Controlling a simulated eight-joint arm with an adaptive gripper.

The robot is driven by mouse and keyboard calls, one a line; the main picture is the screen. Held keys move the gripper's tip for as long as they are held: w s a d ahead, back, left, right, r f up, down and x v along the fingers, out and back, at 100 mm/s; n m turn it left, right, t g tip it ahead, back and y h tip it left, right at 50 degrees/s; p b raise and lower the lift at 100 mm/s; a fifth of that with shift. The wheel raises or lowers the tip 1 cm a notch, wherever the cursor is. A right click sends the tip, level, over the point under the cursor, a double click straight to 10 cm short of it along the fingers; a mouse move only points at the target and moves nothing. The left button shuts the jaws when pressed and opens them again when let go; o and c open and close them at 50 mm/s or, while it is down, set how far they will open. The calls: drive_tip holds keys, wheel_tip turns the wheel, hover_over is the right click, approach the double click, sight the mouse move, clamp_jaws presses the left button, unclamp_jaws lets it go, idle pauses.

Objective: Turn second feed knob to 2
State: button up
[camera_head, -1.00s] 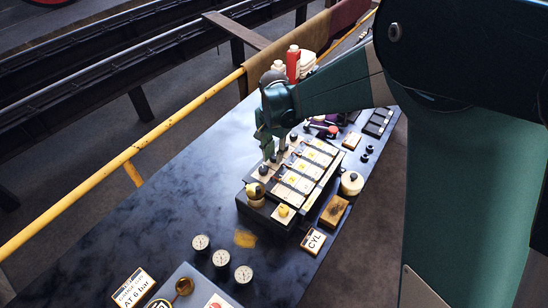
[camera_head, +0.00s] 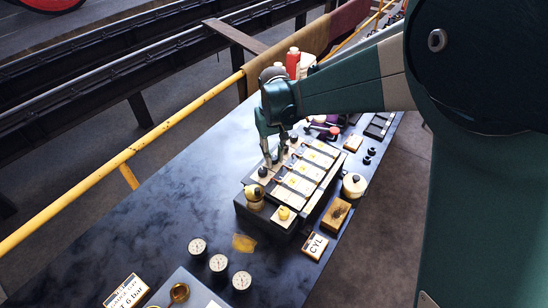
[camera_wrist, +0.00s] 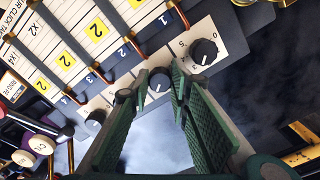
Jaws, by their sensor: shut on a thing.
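The lubricator box (camera_head: 270,208) stands on the dark bench, with a row of black feed knobs along its pale edge strip. In the wrist view the second feed knob (camera_wrist: 158,82), by the pipe marked 2, sits between the fingertips of my gripper (camera_wrist: 157,82). The gripper is shut on it. A pale pointer line shows on the knob, but its scale is too covered to read. The first feed knob (camera_wrist: 203,52) is clear to the right, with a dial printed around it. Another knob (camera_wrist: 95,121) shows at left. In the head view my gripper (camera_head: 274,160) is at the box's far-left edge.
Several gauges (camera_head: 219,263) and a sign (camera_head: 127,291) stand nearer on the bench. A yellow rail (camera_head: 150,145) runs along the left.

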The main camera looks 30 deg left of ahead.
sight(275, 158)
drive_tip(key=n+b, duration=0.1)
drive_tip(key=n, duration=0.4)
drive_tip(key=shift+n, duration=0.4)
drive_tip(key=n+b, duration=0.1)
drive_tip(key=n, duration=0.4)
drive_tip(key=shift+n, duration=0.3)
drive_tip(key=o, duration=0.9)
drive_tip(key=shift+r, duration=0.15)
drive_tip(key=shift+r, duration=5.9)
